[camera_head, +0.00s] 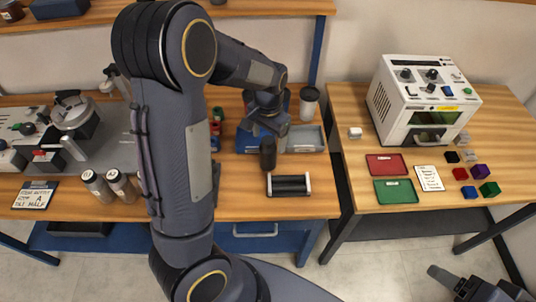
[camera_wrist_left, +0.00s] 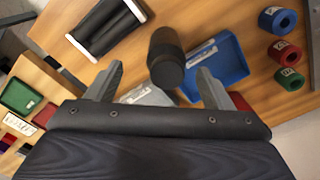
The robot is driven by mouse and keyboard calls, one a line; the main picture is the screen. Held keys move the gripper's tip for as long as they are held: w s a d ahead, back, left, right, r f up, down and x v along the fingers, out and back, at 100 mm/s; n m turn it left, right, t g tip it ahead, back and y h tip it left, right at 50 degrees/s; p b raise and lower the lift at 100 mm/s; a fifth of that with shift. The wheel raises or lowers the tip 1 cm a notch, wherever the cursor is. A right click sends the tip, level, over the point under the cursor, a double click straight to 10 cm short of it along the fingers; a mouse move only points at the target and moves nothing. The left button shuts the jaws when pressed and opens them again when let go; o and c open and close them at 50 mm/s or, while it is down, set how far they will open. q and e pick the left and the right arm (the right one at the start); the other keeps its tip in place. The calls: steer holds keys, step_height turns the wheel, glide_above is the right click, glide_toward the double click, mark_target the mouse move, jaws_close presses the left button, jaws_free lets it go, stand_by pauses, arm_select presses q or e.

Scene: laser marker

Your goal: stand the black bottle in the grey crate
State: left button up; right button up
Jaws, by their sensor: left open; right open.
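The black bottle (camera_head: 268,155) stands on the wooden table, just in front of the blue crate. The grey crate (camera_head: 306,140) is to its right and a little behind. My left gripper (camera_head: 268,131) is open just above and behind the bottle. In the left wrist view the bottle (camera_wrist_left: 165,58) shows beyond and between the two spread fingertips, and I cannot tell whether they touch it. The grey crate (camera_wrist_left: 148,96) is partly hidden by the gripper there. My right gripper (camera_head: 462,284) is open and empty at the bottom right, over the floor.
The blue crate (camera_wrist_left: 232,60) lies close beside the bottle. A black rack with white ends (camera_head: 289,185) lies in front. A jar (camera_head: 309,103) stands behind the grey crate. Coloured rings (camera_wrist_left: 284,52) are nearby. My left arm hides part of the table.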

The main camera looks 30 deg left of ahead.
mark_target(268, 150)
arm_select(q)
steer(key=f, duration=0.2)
steer(key=f+p, duration=0.1)
steer(key=f, duration=0.2)
steer(key=w+f, duration=0.1)
steer(key=f, duration=0.2)
steer(key=shift+a, duration=0.4)
steer(key=shift+r, duration=0.1)
steer(key=shift+c, duration=0.2)
steer(key=c, duration=1.1)
steer(key=shift+r, duration=0.1)
